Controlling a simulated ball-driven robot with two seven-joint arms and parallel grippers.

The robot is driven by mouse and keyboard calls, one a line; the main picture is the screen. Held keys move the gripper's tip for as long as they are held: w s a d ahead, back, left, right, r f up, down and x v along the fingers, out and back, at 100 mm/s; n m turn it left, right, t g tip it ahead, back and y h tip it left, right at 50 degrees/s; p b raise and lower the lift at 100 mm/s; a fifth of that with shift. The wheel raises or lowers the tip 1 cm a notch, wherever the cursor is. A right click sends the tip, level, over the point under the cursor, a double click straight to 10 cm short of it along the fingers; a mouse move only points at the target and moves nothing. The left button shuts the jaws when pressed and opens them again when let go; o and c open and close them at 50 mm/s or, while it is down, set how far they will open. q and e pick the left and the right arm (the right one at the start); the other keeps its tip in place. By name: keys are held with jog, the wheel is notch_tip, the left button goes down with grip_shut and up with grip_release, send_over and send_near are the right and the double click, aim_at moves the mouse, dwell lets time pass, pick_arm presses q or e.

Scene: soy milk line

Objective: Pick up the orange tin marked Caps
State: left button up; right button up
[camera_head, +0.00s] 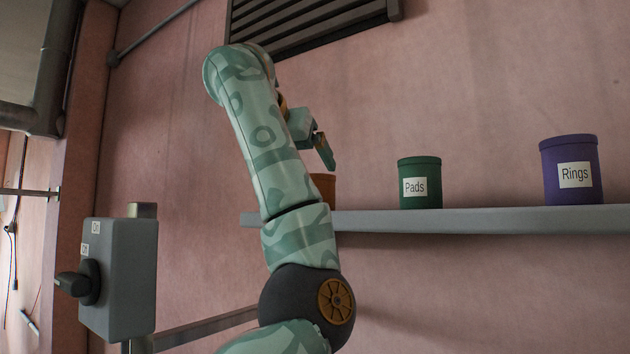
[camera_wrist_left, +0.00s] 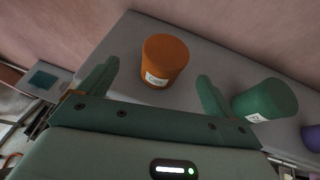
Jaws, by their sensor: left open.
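The orange tin (camera_wrist_left: 165,57) stands on the shelf in the left wrist view, its white label facing my gripper; the label's text is blurred. In the head view only a strip of the orange tin (camera_head: 323,186) shows behind my left arm. My left gripper (camera_wrist_left: 153,87) is open, with one finger to each side of the tin and the tin ahead between them, not gripped. In the head view my left gripper (camera_head: 322,150) is above the tin's place, partly hidden by my arm. My right gripper is in neither view.
A green tin marked Pads (camera_head: 420,183) and a purple tin marked Rings (camera_head: 571,170) stand further right on the grey shelf (camera_head: 480,219). The green tin (camera_wrist_left: 264,100) is close beside my right-hand finger in the wrist view. A grey switch box (camera_head: 125,280) stands at left.

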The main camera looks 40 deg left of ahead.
aim_at(326, 183)
pick_arm(q)
jog(key=w, duration=0.1)
jog(key=w+f+p, duration=0.1)
jog(key=w, duration=0.1)
jog(key=shift+w+f, duration=0.1)
jog(key=shift+w, duration=0.15)
jog(key=shift+w+a+f+p, duration=0.3)
jog(key=shift+w+p, duration=0.2)
jog(key=shift+p, duration=0.75)
jog(key=p+x, duration=0.1)
jog(key=x, duration=0.1)
jog(key=shift+w+a+f, duration=0.1)
jog(key=shift+w+f, duration=0.05)
jog(key=shift+f, duration=0.05)
jog(key=shift+w+f, duration=0.25)
jog(key=shift+w, duration=0.15)
jog(key=shift+s+r, duration=0.1)
jog(key=shift+s, duration=0.15)
jog(key=c, duration=1)
jog(key=shift+c, duration=0.9)
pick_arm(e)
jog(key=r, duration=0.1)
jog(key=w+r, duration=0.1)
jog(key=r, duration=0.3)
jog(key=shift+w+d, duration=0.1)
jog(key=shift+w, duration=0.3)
